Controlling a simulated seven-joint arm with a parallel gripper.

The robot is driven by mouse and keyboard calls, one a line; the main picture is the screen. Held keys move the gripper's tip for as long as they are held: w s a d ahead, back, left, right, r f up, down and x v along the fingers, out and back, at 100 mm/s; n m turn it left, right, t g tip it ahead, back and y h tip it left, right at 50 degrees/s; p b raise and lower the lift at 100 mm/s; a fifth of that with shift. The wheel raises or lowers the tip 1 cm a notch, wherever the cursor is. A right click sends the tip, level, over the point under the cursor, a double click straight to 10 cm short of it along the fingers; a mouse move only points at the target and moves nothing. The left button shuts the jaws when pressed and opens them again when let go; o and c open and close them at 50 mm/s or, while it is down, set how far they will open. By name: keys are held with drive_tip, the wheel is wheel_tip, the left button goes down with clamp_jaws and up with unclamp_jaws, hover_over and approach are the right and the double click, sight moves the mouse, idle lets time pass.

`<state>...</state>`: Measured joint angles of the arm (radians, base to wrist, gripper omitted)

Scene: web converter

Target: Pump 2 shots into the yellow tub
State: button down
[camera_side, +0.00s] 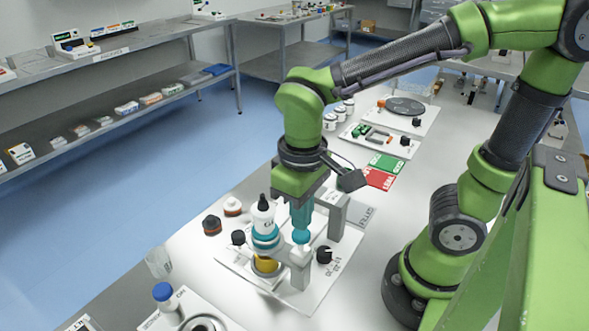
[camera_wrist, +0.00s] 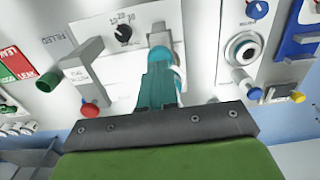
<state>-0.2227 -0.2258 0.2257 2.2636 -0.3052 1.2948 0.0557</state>
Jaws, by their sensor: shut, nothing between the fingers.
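The yellow tub (camera_side: 265,265) sits low on the white station board, beneath a teal collar (camera_side: 265,240). A white bottle (camera_side: 263,217) with a dark tip stands above that collar. To its right is a grey post (camera_side: 300,265) with a rounded teal top (camera_side: 301,237). My gripper (camera_side: 302,228) points down with its teal fingers together and empty, right at the teal top; whether they touch cannot be told. In the wrist view my gripper (camera_wrist: 160,62) covers much of the post. I cannot make out the tub there.
A black dial (camera_side: 324,254) sits just right of the post, and a grey bracket (camera_side: 335,212) stands behind it. Jars with dark lids (camera_side: 212,224) are at the left. Red and green cards (camera_side: 380,178) lie behind.

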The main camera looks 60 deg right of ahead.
sight(301, 233)
drive_tip(key=shift+f, duration=0.1)
drive_tip(key=shift+f, duration=1.8)
drive_tip(key=shift+r, duration=1.95)
drive_tip(key=shift+f, duration=0.15)
drive_tip(key=shift+f, duration=1.8)
drive_tip(key=shift+r, duration=1.9)
